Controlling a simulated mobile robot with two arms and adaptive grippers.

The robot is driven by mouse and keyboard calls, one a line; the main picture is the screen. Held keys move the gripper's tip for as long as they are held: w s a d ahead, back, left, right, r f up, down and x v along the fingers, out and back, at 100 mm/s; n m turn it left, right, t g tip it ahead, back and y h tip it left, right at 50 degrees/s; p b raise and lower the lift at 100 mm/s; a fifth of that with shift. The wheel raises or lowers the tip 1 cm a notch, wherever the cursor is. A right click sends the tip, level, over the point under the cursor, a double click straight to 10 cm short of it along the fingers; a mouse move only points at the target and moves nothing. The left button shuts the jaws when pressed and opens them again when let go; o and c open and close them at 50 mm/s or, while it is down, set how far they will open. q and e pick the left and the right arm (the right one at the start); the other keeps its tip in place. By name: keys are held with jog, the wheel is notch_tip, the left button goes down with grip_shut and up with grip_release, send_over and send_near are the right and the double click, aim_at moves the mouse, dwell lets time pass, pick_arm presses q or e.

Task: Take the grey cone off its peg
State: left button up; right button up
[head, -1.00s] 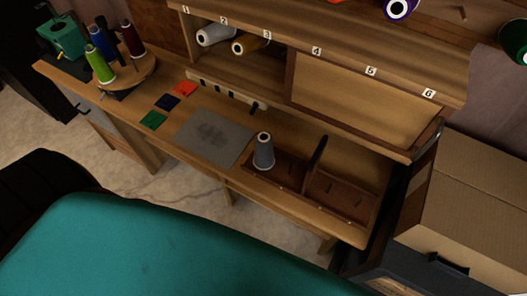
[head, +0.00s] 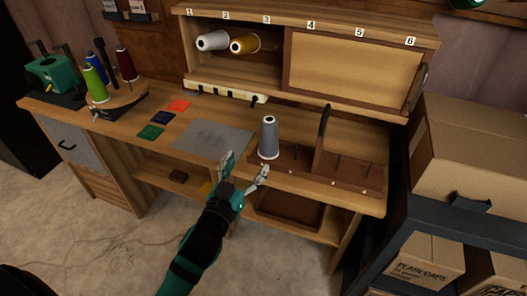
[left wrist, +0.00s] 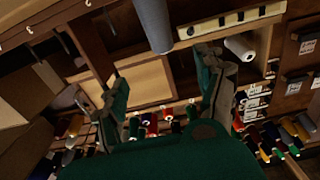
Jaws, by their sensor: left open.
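The grey cone (head: 269,138) stands upright at the left end of a brown wooden peg tray (head: 340,178) on the workbench. Its peg is hidden inside it. My left gripper (head: 246,168) is open and empty, just in front of the bench's front edge, below and slightly left of the cone in the head view. In the left wrist view the cone (left wrist: 154,25) shows at the top, beyond the two spread fingers (left wrist: 158,72). The gripper appears apart from the cone. My right gripper is in neither view.
A numbered cubby shelf (head: 300,30) stands behind, holding white (head: 212,41) and gold (head: 245,44) cones. Cardboard boxes (head: 470,150) are at the right.

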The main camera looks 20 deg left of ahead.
aim_at(266, 129)
pick_arm(q)
jog(key=w+p, duration=0.1)
jog(key=w, duration=1.1)
jog(key=shift+d, duration=0.2)
jog(key=shift+w+r, duration=0.15)
jog(key=shift+w, duration=0.45)
jog(key=w+p, duration=0.1)
jog(key=w, duration=0.3)
jog(key=shift+w+a+r, duration=0.1)
jog(key=shift+w, duration=0.1)
grip_shut()
